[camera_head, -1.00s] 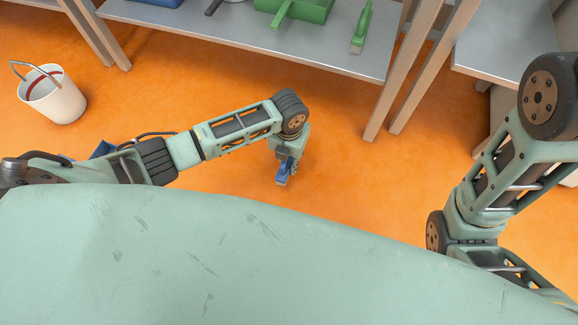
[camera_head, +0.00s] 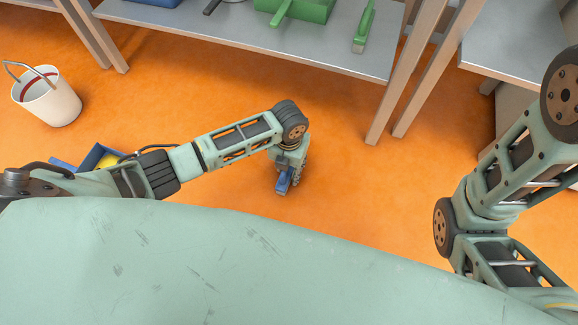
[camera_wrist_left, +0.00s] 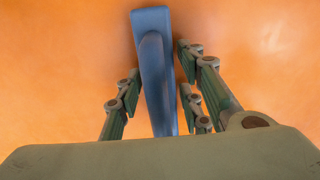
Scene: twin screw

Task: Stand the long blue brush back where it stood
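The long blue brush (camera_head: 283,183) is in my left gripper (camera_head: 289,173), which points down over the orange floor in the head view. In the left wrist view the blue brush (camera_wrist_left: 155,75) runs between the fingers of my left gripper (camera_wrist_left: 158,90), with finger pads close on both sides. The gripper appears shut on it. The brush's lower end points at the floor; I cannot tell whether it touches. My right arm shows at the right of the head view, but its gripper is out of view.
A white bucket (camera_head: 50,100) stands on the floor at left. A blue container with yellow inside (camera_head: 92,160) is partly hidden behind my left arm. A grey shelf (camera_head: 240,38) holds a green dustpan (camera_head: 300,10) and a green brush (camera_head: 364,28). Floor around the gripper is clear.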

